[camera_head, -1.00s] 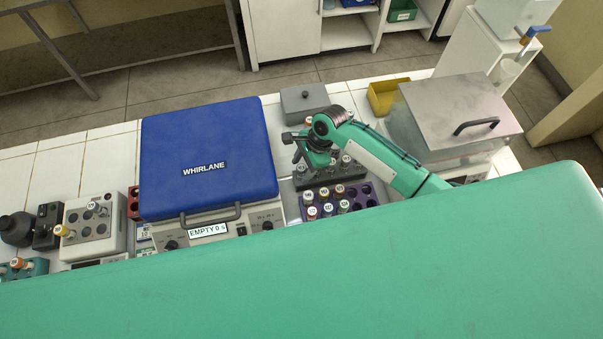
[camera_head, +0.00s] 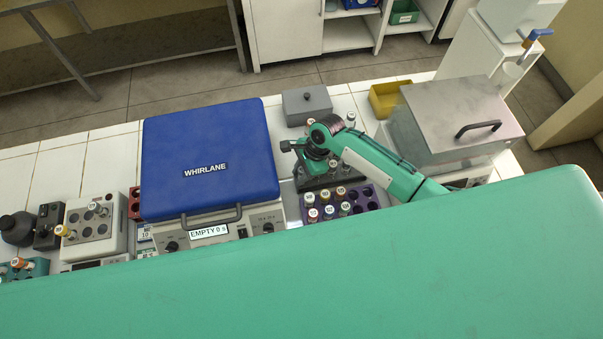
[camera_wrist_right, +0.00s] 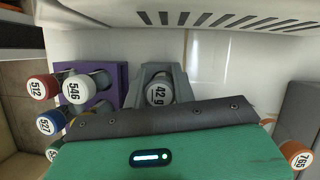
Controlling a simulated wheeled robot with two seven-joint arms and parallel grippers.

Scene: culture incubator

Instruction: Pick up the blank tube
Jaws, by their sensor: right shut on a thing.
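In the head view my right gripper (camera_head: 308,160) is over the dark grey rack (camera_head: 325,182), and my own arm hides much of that rack. I cannot tell whether the held tube is clear of the rack. My left gripper is not in view.
A purple rack (camera_head: 368,200) holds several numbered tubes just in front. The blue-lidded WHIRLANE centrifuge (camera_head: 205,155) stands close on the left. A grey lidded box (camera_head: 307,104), a yellow tray (camera_head: 386,98) and a steel-lidded bath (camera_head: 462,110) stand behind and right.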

